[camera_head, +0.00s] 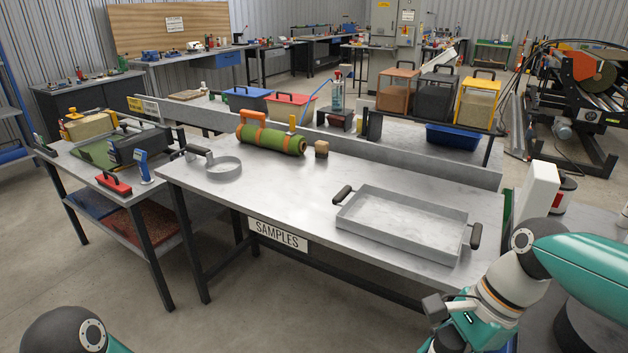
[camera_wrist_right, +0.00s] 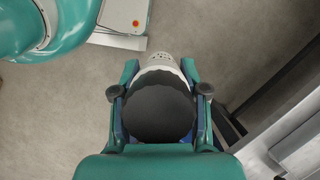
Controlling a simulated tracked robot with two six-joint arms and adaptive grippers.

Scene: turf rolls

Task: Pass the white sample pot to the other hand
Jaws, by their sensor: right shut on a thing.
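My right gripper (camera_wrist_right: 160,88) is shut on the white sample pot (camera_wrist_right: 161,64) in the right wrist view. A large dark round face of the held thing fills the space between the fingers, and a pale speckled part shows beyond it. The fingers lie one on each side. In the head view my right arm comes in at the lower right, and the pot cannot be made out there. My left arm shows only as a joint at the bottom left corner; its gripper is out of view.
A side table (camera_head: 110,178) stands left. Bare floor shows below the wrist camera.

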